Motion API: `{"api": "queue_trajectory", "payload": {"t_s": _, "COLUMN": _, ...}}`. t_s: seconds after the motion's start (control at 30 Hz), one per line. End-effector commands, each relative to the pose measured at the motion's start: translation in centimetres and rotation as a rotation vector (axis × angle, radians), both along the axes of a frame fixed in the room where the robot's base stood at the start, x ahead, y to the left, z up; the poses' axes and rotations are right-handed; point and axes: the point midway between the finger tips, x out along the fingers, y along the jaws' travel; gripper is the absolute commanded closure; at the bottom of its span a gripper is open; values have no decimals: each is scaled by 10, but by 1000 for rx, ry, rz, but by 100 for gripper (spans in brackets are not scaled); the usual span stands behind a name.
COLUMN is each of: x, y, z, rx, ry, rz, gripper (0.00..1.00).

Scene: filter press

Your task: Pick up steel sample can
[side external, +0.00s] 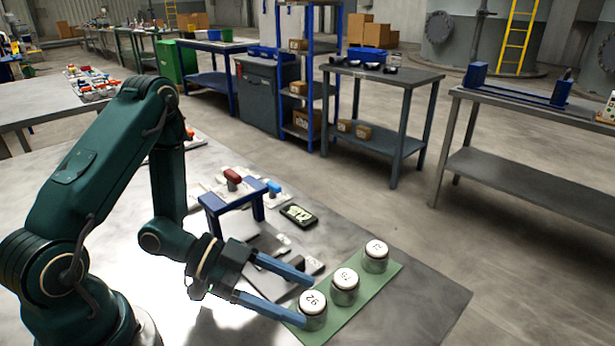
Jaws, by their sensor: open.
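Three small steel sample cans with white numbered lids stand upright in a row on a green mat (376,296). They are the near can (315,321), the middle can (345,295) and the far can (376,264). The lid numbers are hard to read at this angle. My gripper (307,303) has two long blue fingers, spread apart and pointing at the near can. One fingertip is at its far side and the other at its near left side. I cannot tell whether either finger touches it. Nothing is held clear of the mat.
A blue stand (231,200) and a black device with a lit screen (298,215) are on the bench behind the gripper. Small grey and white items lie between them and the cans. The bench right of the mat (430,300) is clear.

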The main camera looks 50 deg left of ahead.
Motion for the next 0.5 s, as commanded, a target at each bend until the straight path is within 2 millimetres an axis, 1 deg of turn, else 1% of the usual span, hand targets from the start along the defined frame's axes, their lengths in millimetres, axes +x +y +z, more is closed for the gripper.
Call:
{"api": "queue_trajectory", "payload": {"t_s": 0.17, "x": 4, "y": -7, "z": -4, "rx": 0, "ry": 0, "rz": -2, "gripper": 26}}
{"api": "queue_trajectory", "payload": {"t_s": 0.43, "x": 5, "y": -8, "z": -4, "rx": 0, "ry": 0, "rz": 1, "gripper": 26}}
{"api": "queue_trajectory", "payload": {"t_s": 0.47, "x": 5, "y": -8, "z": -4, "rx": 0, "ry": 0, "rz": 0, "gripper": 29}}
{"api": "queue_trajectory", "payload": {"t_s": 0.5, "x": 5, "y": -8, "z": -4, "rx": 0, "ry": 0, "rz": 0, "gripper": 45}}
